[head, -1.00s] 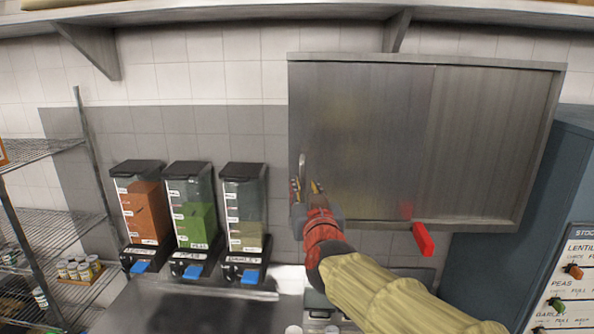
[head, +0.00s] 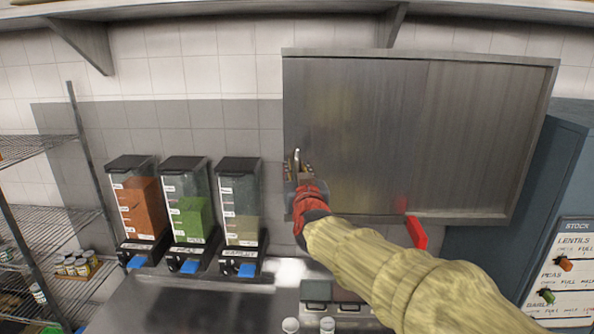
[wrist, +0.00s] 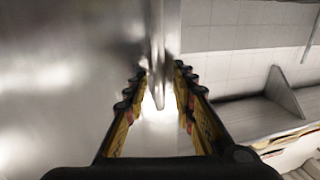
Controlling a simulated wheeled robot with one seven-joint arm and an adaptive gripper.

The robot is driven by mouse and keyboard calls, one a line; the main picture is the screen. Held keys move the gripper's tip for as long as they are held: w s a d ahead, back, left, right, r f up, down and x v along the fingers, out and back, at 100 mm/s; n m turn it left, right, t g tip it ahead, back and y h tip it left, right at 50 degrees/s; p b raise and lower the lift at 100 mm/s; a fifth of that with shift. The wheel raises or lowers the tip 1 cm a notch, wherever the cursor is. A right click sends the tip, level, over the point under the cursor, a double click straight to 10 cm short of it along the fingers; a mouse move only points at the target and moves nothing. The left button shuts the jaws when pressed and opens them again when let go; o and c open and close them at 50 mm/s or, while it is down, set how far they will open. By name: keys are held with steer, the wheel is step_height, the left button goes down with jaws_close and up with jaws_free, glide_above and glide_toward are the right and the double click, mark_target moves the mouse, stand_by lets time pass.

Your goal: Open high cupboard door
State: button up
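The high cupboard (head: 380,130) is a brushed-metal wall unit, and its front looks shut. Its upright metal handle (head: 297,156) is at the lower left edge of the left door. My gripper (head: 298,172) is at this handle, with the red wrist below it. In the wrist view the handle (wrist: 157,50) runs between the fingertips of my gripper (wrist: 160,75). The fingers are spread on either side, with visible gaps to the handle. Whether either finger touches it cannot be told.
Several food dispensers (head: 186,210) stand left of the cupboard. A wire shelf rack (head: 45,210) is at the far left. A blue-grey cabinet (head: 545,190) stands at the right. A shelf (head: 230,15) runs above.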

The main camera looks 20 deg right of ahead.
steer(key=shift+c, duration=1.2)
steer(key=c, duration=0.4)
jaws_close()
